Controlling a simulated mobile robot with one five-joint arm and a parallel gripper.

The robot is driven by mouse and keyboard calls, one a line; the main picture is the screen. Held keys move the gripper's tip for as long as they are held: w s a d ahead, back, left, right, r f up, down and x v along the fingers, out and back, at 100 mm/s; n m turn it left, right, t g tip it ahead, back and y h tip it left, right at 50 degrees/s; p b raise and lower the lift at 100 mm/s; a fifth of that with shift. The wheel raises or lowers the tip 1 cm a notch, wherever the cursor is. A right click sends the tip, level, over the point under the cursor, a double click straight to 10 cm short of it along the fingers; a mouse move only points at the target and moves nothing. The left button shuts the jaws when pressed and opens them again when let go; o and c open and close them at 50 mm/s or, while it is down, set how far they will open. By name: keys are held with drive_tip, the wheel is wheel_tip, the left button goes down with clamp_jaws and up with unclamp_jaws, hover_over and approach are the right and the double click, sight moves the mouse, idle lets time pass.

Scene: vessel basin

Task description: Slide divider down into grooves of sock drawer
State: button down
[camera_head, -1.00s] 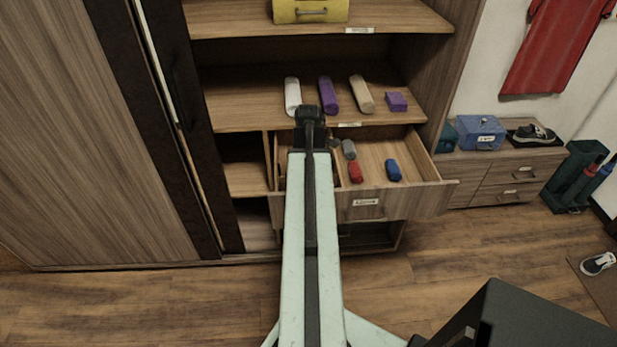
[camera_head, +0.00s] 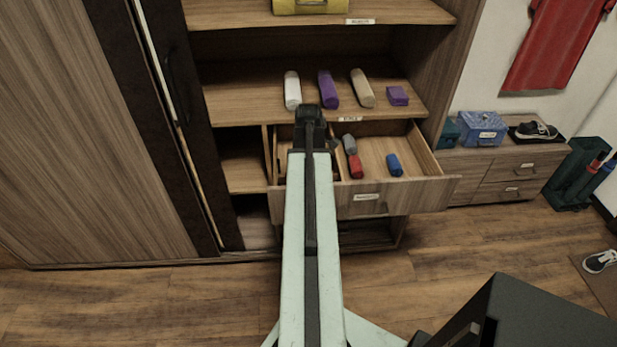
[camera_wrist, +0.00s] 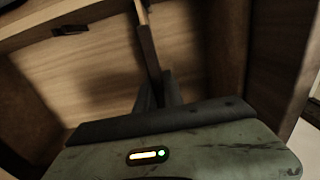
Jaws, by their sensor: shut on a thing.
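The sock drawer (camera_head: 400,195) is pulled out of the wardrobe, with its inside open to view. My gripper (camera_wrist: 158,92) is shut on the divider (camera_wrist: 149,50), a thin brown board that runs up and away from the fingers in the wrist view. In the head view my arm lies over the left part of the drawer and hides the fingertips and most of the divider. The grooves cannot be made out. I cannot tell whether the divider's lower edge touches the drawer.
A grey roll (camera_head: 349,143), a red roll (camera_head: 355,167) and a blue roll (camera_head: 394,165) lie in the drawer, right of my arm. The shelf above (camera_head: 250,105) holds white, purple and beige rolls and a purple block. A low cabinet (camera_head: 510,175) stands to the right.

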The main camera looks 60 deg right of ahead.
drive_tip(key=shift+f+b, duration=0.4)
drive_tip(key=shift+f, duration=0.15)
drive_tip(key=c, duration=1.4)
unclamp_jaws()
drive_tip(key=shift+r, duration=0.1)
wheel_tip(320, 180, up, 8)
drive_tip(key=p, duration=0.8)
